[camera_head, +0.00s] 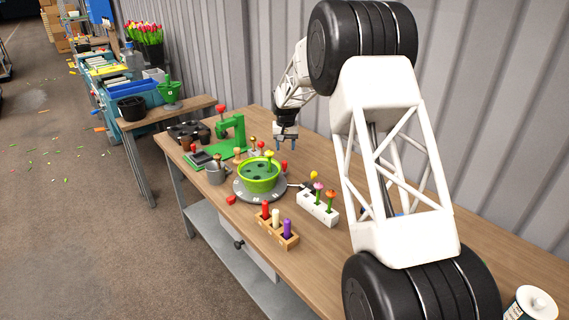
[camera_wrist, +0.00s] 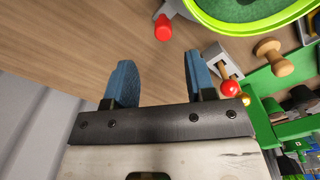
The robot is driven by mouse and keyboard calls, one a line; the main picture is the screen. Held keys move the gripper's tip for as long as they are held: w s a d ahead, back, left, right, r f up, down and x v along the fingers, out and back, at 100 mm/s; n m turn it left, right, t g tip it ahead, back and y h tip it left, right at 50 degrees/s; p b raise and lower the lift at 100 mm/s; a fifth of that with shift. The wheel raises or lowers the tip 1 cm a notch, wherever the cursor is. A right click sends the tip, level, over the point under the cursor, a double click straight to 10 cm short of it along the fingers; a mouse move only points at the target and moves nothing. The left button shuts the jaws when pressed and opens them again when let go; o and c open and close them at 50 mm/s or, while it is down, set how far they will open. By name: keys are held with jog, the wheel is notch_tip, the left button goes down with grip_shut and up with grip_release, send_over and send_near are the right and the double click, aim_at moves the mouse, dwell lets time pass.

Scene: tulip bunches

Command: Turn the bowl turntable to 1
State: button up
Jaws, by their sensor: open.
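The green bowl (camera_head: 259,177) sits on a grey round turntable (camera_head: 243,194) on the workbench. Pale marks run along the turntable's front rim, but I cannot read which number is where. Red knobs show around it, one at the front left (camera_head: 231,200) and one at the right (camera_head: 284,165). My gripper (camera_head: 286,143) is above the bench behind and right of the bowl, its blue fingers apart and empty. In the wrist view, my gripper (camera_wrist: 160,82) points toward bare wood, with a red knob (camera_wrist: 162,28) beyond the fingertips and the bowl's rim (camera_wrist: 247,27) at the upper right.
A green press (camera_head: 236,133) and a metal cup (camera_head: 216,173) stand left of the bowl. A white flower block (camera_head: 317,207) and a wooden holder (camera_head: 277,232) stand in front and right. In the wrist view, a grey block (camera_wrist: 216,60) with a red ball (camera_wrist: 229,88) lies near the right finger.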

aim_at(284, 162)
jog(key=shift+w+a+f, duration=0.25)
jog(key=shift+f, duration=0.15)
jog(key=shift+f, duration=0.1)
jog(key=shift+f, duration=3.75)
grip_shut()
